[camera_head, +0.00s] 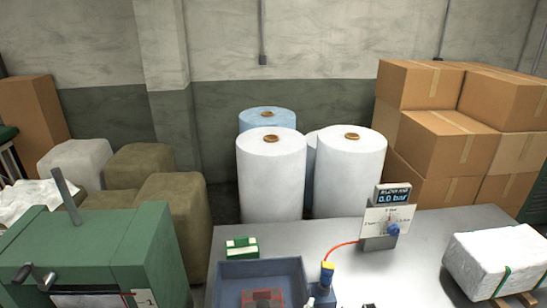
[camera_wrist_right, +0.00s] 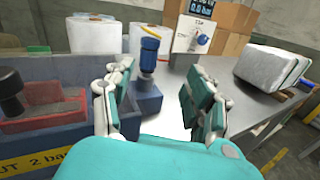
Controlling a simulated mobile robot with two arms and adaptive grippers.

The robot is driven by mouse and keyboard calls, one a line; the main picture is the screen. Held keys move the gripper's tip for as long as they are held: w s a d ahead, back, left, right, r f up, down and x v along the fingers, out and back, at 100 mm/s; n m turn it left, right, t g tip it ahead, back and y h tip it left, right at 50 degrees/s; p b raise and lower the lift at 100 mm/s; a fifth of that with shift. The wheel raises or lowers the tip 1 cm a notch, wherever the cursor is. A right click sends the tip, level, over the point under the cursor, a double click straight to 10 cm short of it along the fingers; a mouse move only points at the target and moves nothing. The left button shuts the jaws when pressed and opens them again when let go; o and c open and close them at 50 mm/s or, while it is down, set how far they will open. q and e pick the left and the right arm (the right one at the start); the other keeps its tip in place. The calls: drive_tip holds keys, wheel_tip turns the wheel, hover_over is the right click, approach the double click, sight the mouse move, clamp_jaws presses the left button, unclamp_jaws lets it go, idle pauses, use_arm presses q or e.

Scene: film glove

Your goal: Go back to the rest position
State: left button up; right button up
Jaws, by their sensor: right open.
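My right gripper (camera_wrist_right: 160,100) shows in the right wrist view. Its two teal and white fingers stand apart with nothing between them. It is above the table, just right of the blue-grey tray (camera_wrist_right: 85,150) and in front of a small blue block with a blue and yellow fitting (camera_wrist_right: 150,52). My left gripper is in no view.
A metal table (camera_head: 330,260) carries the blue-grey tray (camera_head: 258,267) with a red item, a gauge (camera_head: 391,215) reading 0.0 bar, a green-and-white box (camera_head: 241,247) and a white wrapped bale (camera_head: 495,260). A green machine (camera_head: 95,250) stands left. White rolls (camera_head: 271,175) and cartons (camera_head: 445,140) stand behind.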

drive_tip(key=s+d+f+m+g, duration=0.75)
drive_tip(key=s+d+m, duration=0.3)
drive_tip(key=m, duration=0.55)
drive_tip(key=s+a+m+g+y, duration=0.45)
drive_tip(key=s+m+y, duration=0.35)
drive_tip(key=s+m, duration=0.35)
wheel_tip(320, 180, down, 32)
drive_tip(key=s+f+g+b, duration=0.1)
drive_tip(key=s+g+b, duration=0.1)
drive_tip(key=b, duration=0.2)
drive_tip(key=s+d+f+g+b, duration=0.1)
drive_tip(key=s+d+f+b, duration=0.2)
drive_tip(key=s+f, duration=1.2)
drive_tip(key=shift+s+d+f+h, duration=0.15)
drive_tip(key=shift+d+f+h, duration=0.15)
drive_tip(key=shift+f, duration=0.25)
